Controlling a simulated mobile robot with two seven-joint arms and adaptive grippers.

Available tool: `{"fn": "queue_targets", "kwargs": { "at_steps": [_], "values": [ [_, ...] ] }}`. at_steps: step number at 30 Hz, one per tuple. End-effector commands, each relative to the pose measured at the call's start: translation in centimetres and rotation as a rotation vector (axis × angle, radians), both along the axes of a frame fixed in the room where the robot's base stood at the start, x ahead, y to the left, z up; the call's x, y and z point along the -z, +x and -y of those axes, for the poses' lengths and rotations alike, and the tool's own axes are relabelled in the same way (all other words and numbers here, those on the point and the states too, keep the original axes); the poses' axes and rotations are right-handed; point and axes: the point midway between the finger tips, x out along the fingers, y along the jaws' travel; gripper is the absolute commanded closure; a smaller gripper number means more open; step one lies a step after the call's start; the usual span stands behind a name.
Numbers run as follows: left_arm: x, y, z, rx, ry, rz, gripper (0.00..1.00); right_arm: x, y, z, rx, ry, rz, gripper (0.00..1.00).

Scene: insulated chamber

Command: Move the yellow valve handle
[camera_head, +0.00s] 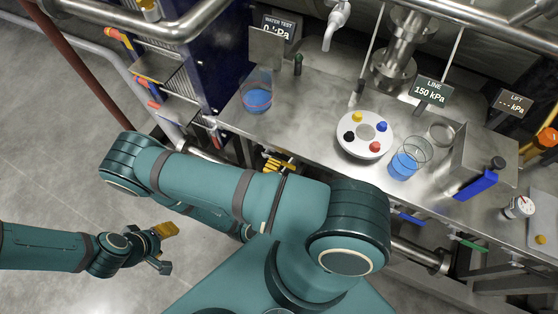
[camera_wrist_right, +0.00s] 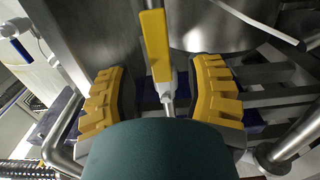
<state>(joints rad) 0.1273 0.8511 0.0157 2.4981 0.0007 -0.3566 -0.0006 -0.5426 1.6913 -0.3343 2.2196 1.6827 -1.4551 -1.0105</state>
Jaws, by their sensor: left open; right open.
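The yellow valve handle (camera_wrist_right: 155,45) is a flat yellow lever on a pale valve stem, at the top middle of the right wrist view. My right gripper (camera_wrist_right: 164,90) has its two ridged yellow fingers spread apart, one on each side of the stem. The fingers look apart from the handle and the stem. In the head view my right gripper (camera_head: 279,163) shows only as bits of yellow below the bench edge, mostly hidden by my arm; I cannot make out the handle there. My left gripper (camera_head: 164,248) is open and empty above the floor at the lower left.
The steel bench (camera_head: 310,115) carries a round white tray (camera_head: 365,133) with coloured knobs, beakers of blue liquid (camera_head: 257,98) (camera_head: 403,165) and a metal box (camera_head: 476,152). Blue (camera_head: 410,219) and green (camera_head: 470,243) handles sit below its front edge. Pipes and bars surround my right gripper.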

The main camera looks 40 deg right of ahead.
Motion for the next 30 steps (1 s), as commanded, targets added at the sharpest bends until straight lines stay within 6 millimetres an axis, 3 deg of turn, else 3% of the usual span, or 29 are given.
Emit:
{"fn": "queue_targets", "kwargs": {
  "at_steps": [6,12,18,30],
  "values": [
    [0.0,0.0,0.0,0.0,0.0,0.0,0.45,0.1,-1.7,-4.3,-0.003,0.003,0.001,0.47],
    [0.0,0.0,0.0,0.0,0.0,0.0,0.45,0.0,-2.9,-7.2,-0.002,0.001,0.001,0.47],
    [0.0,0.0,0.0,0.0,0.0,0.0,0.45,0.0,-3.5,-8.3,0.001,0.0,0.0,0.47],
    [0.0,0.0,0.0,0.0,0.0,0.0,0.45,0.0,-3.5,-8.4,0.001,0.0,-0.001,0.47]
  ]
}}
